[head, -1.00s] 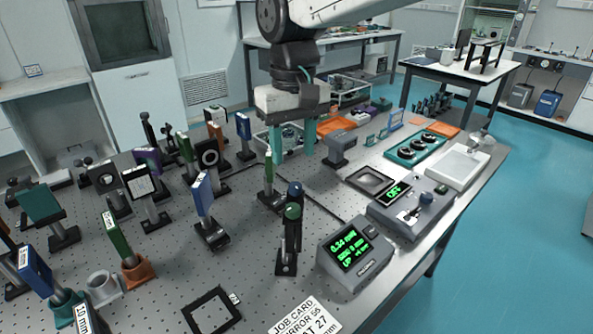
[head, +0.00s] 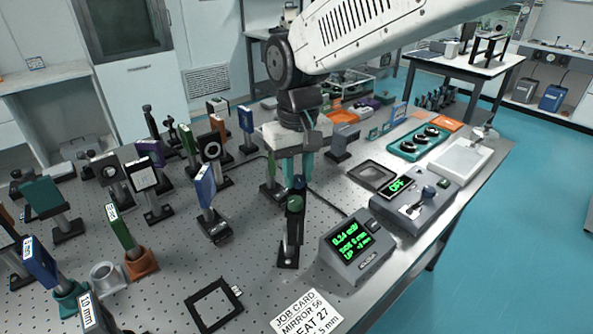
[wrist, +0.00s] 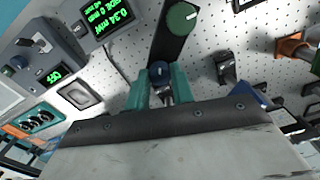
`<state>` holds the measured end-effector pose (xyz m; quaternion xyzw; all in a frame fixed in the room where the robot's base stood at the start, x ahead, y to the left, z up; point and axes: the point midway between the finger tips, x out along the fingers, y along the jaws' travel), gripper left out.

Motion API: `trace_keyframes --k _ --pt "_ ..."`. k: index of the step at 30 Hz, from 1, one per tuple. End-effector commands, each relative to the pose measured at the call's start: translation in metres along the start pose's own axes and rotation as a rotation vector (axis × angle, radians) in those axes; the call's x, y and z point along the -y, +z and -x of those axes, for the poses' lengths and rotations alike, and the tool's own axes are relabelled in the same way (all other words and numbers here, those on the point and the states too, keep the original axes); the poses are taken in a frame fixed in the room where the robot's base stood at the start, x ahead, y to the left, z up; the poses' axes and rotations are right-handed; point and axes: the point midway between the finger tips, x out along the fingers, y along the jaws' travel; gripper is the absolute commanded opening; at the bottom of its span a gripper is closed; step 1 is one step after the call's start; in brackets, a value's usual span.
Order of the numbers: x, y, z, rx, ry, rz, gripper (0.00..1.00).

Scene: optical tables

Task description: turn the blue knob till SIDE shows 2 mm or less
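The blue knob (head: 299,182) tops a black mount. In the wrist view the knob (wrist: 160,70) lies between my fingertips, its pale mark facing the camera. My gripper (head: 297,172) is above the mount, its two teal fingers pointing down and apart. In the wrist view the gripper (wrist: 161,80) has a finger on each side of the knob; contact is not clear. A green knob (head: 295,203) sits on the same mount, closer to the head camera. The readout box (head: 357,248) shows green text, 0.34 mW, with SIDE seemingly 0 mm; the small digits are hard to read.
A grey control box (head: 417,207) reading OFF stands right of the readout. Upright optic holders, such as a blue plate (head: 205,186), crowd the left. A black square frame (head: 214,303) and a job card (head: 305,312) lie in front.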

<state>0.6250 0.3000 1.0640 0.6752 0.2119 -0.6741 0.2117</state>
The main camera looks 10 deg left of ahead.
Motion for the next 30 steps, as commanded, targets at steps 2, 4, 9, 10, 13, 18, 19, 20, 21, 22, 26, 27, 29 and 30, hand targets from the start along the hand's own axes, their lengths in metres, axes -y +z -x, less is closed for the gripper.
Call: trace_keyframes --k 2,4,9,10,13,18,19,20,21,22,26,27,29,30 --pt "-0.0002 -0.0001 0.0001 0.0 0.001 0.0 0.01" --pt "-0.0003 -0.0001 0.0001 0.0 0.001 0.001 0.01" --pt "-0.0003 -0.0004 0.0002 0.001 0.0 0.085 0.01" --pt "-0.0003 -0.0005 0.0002 0.001 0.0 0.1 0.01" --pt "-0.0004 -0.0006 0.0003 0.001 0.0 0.13 0.01" --pt "-0.0005 -0.0008 0.0004 0.001 0.0 0.131 0.01" --pt "-0.0005 -0.0008 0.0004 0.001 0.0 0.13 0.01" --pt "-0.0005 -0.0008 0.0004 0.001 0.0 0.13 0.01" --pt "-0.0005 -0.0008 0.0004 0.001 0.0 0.13 0.35" --pt "-0.0005 -0.0008 0.0004 0.001 0.0 0.13 0.43" --pt "-0.0003 -0.0007 0.0003 0.001 0.0 0.13 0.46" --pt "-0.0003 -0.0006 0.0003 0.001 0.0 0.13 0.46" --pt "-0.0003 -0.0006 0.0002 0.001 0.0 0.13 0.46" --pt "-0.0002 -0.0006 0.0005 0.001 0.0 0.13 0.46"
